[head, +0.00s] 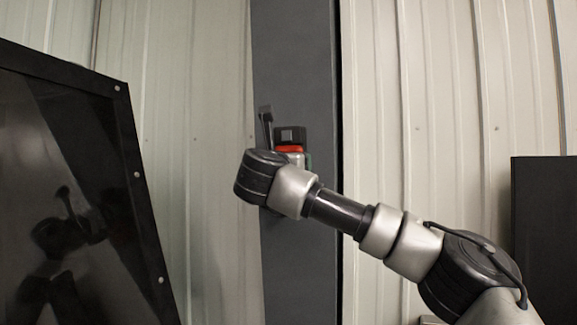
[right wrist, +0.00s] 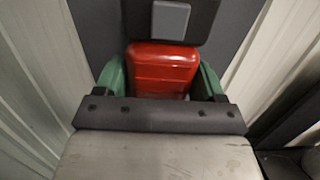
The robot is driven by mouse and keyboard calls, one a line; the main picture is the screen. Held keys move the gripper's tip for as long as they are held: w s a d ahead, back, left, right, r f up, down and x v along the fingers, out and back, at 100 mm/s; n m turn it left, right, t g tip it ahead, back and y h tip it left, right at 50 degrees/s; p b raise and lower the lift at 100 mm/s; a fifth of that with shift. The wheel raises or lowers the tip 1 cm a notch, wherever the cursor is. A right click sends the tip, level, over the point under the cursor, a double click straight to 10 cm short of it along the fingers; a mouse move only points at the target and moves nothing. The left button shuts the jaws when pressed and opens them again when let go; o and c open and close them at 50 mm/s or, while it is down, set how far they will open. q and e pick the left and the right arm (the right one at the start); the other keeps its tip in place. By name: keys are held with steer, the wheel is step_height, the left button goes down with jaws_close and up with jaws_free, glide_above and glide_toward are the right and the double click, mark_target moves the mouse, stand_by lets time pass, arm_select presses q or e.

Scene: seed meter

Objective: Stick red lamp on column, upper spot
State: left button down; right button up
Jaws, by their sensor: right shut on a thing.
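The dark grey column (head: 297,60) stands upright in the middle of the head view. The red lamp (right wrist: 163,70) sits between the green fingers of my right gripper (right wrist: 163,82). In the head view, the lamp's red part (head: 289,149) shows just above my right wrist, in front of the column. A black block with a grey square face (right wrist: 172,18) adjoins the lamp's upper end; I cannot tell whether it belongs to the lamp. Whether the lamp touches the column is unclear. My right gripper is shut on the lamp, and my wrist hides its lower part. My left gripper is out of view.
A black framed glossy panel (head: 70,190) stands at the left, with a dark reflection in it. A small dark upright shape (head: 267,128) shows at the column's left edge. Pale ribbed wall (head: 440,80) lies behind. A black box-like object (head: 545,230) stands at the right.

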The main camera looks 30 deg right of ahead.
steer(key=shift+w+d, duration=0.1)
stand_by(0.5)
steer(key=o, duration=1)
steer(key=shift+f, duration=0.1)
steer(key=b+v, duration=1.2)
steer(key=v, duration=0.6)
steer(key=shift+r, duration=0.3)
